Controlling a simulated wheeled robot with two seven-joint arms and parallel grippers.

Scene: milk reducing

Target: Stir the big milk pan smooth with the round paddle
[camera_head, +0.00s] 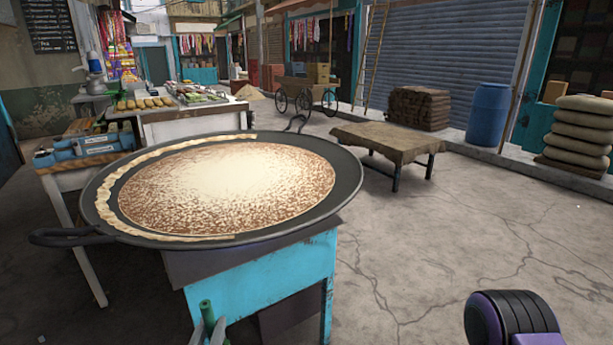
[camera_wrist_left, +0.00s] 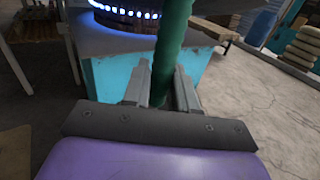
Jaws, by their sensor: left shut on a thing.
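The big milk pan (camera_head: 352,187) is a wide, dark, shallow pan on a turquoise stand. Its milk (camera_head: 225,185) is pale cream in the middle and speckled brown around, with a crusty cream band along the left rim. My left gripper (camera_head: 208,326) is low in front of the stand, below the pan's rim. It is shut on a green handle (camera_head: 206,309), which also rises between the fingers in the left wrist view (camera_wrist_left: 174,45). The handle appears to be the paddle's; its round head is not visible. My right gripper is out of view.
A burner with blue flames (camera_wrist_left: 125,12) is lit under the pan. The pan's long handle (camera_head: 65,237) sticks out left. A food counter (camera_head: 190,125) stands behind left, and a low cloth-covered table (camera_head: 390,140) behind right. The paved floor at right is clear.

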